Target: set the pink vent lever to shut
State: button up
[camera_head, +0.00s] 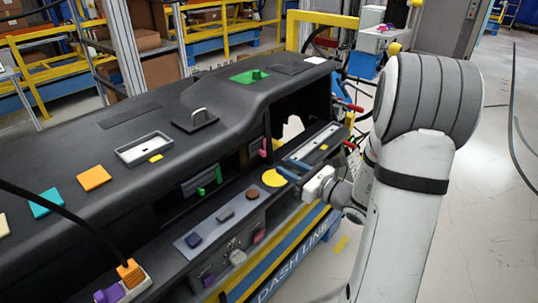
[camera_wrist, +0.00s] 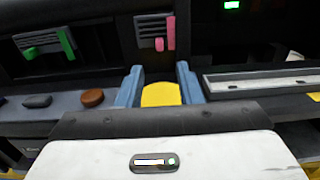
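The pink vent lever (camera_head: 263,148) stands at a small slatted vent (camera_head: 254,150) in the dashboard's recessed front. In the wrist view the pink lever (camera_wrist: 171,32) is an upright tab at the vent's right side, with a smaller pink piece (camera_wrist: 159,44) beside it on the left. My gripper (camera_wrist: 157,86) has its two blue fingers apart, with nothing held between them. In the head view my gripper (camera_head: 293,169) is over the lower ledge, in front of the vent and apart from the lever.
A yellow disc (camera_wrist: 161,95) lies on the ledge, seen between my fingers. A second vent with a green lever (camera_wrist: 65,43) is to the left. A long tray (camera_wrist: 262,82) is to the right.

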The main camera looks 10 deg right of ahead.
jog(key=p, duration=0.1)
send_over(269, 173)
jog(key=shift+d, duration=0.1)
grip_shut()
dwell(0.5)
